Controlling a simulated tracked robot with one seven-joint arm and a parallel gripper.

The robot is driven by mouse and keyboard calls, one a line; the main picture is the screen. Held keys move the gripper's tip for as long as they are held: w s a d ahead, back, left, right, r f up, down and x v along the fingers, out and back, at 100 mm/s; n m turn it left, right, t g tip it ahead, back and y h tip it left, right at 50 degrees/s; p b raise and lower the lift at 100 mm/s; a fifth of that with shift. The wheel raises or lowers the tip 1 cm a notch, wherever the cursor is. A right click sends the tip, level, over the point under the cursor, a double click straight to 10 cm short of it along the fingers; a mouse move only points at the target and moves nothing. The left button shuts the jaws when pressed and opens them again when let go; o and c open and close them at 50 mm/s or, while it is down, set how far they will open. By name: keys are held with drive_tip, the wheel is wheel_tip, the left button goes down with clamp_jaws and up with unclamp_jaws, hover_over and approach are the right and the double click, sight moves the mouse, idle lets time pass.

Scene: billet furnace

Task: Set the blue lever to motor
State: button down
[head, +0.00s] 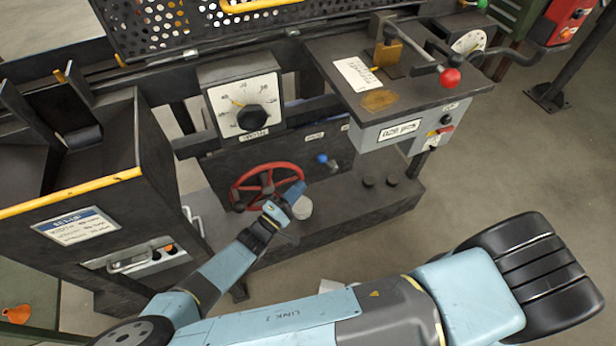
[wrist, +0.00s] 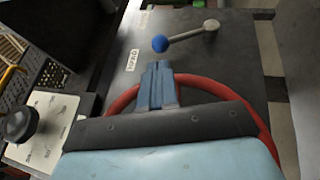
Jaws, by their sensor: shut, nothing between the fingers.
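The blue lever is a short metal rod with a blue ball knob (head: 321,158) on the dark panel behind the red handwheel. In the wrist view the knob (wrist: 160,43) is at the left end of the rod, and the grey pivot (wrist: 210,26) is at the right. Two small white labels are on the panel; the knob is closer to one label (wrist: 132,60) than to the other (wrist: 143,20). Their words are too small to read surely. My gripper (head: 299,187) is shut and empty over the handwheel. Its fingertips (wrist: 157,66) point at the knob, apparently just short of it.
The red handwheel (head: 236,190) lies beneath my gripper. A dial box (head: 208,82) is above it to the left. A bench with a red-knobbed lever (head: 450,77) overhangs at the upper right. A dark plinth (head: 380,205) runs below; open floor lies to the right.

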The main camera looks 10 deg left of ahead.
drive_tip(key=shift+v, duration=2.8)
drive_tip(key=shift+d, duration=0.1)
